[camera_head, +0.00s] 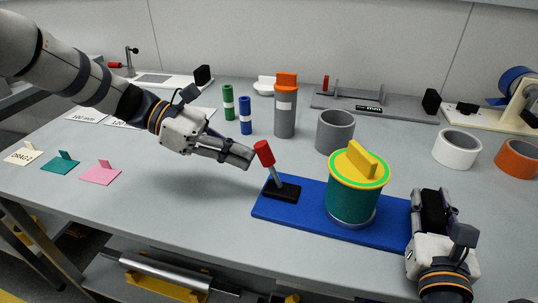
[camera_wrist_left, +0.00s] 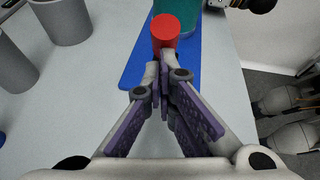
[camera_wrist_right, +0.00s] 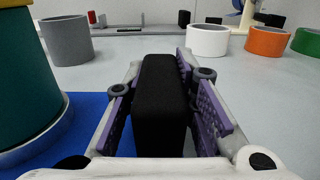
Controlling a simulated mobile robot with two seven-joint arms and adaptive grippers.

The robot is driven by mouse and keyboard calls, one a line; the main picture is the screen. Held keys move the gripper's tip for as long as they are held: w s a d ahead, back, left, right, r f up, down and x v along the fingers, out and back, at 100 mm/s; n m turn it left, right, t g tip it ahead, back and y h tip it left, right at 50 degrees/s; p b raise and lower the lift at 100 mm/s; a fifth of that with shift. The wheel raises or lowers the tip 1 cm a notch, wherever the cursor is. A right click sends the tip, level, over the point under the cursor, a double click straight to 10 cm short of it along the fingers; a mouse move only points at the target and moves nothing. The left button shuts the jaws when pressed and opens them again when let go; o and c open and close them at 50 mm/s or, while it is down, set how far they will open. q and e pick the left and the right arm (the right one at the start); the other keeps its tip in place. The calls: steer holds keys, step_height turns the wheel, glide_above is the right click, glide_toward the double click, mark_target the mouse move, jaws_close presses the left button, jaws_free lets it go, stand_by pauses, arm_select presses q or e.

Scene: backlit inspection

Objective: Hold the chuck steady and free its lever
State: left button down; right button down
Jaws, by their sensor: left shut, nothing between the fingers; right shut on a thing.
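A blue base plate (camera_head: 297,216) lies on the bench. It carries a teal cylinder (camera_head: 352,203) with a yellow top and raised yellow grip (camera_head: 361,160), apparently the chuck. At its left end a lever with a red knob (camera_head: 264,153) leans up from a black block (camera_head: 283,192). My left gripper (camera_head: 250,158) is shut and empty, its tips beside the red knob; the knob shows just beyond the tips in the left wrist view (camera_wrist_left: 166,30). Contact cannot be told. My right gripper (camera_head: 432,205) is shut on a black upright block (camera_wrist_right: 160,100) at the plate's right end.
Behind the plate stand a grey ring (camera_head: 335,132), an orange-topped grey cylinder (camera_head: 285,110), and green (camera_head: 228,102) and blue (camera_head: 245,115) cylinders. White (camera_head: 457,148) and orange (camera_head: 516,158) rings are at the right. Coloured cards lie left; the bench's left middle is clear.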

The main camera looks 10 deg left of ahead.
mark_target(263, 145)
steer(key=shift+f, duration=0.3)
arm_select(q)
steer(key=d+r, duration=0.2)
steer(key=d, duration=0.1)
steer(key=d+r, duration=0.1)
steer(key=shift+s+d, duration=0.2)
steer(key=shift+d, duration=0.2)
steer(key=shift+d+r, duration=0.25)
steer(key=shift+d, duration=0.8)
steer(key=shift+s+d, duration=0.15)
steer(key=shift+d, duration=0.85)
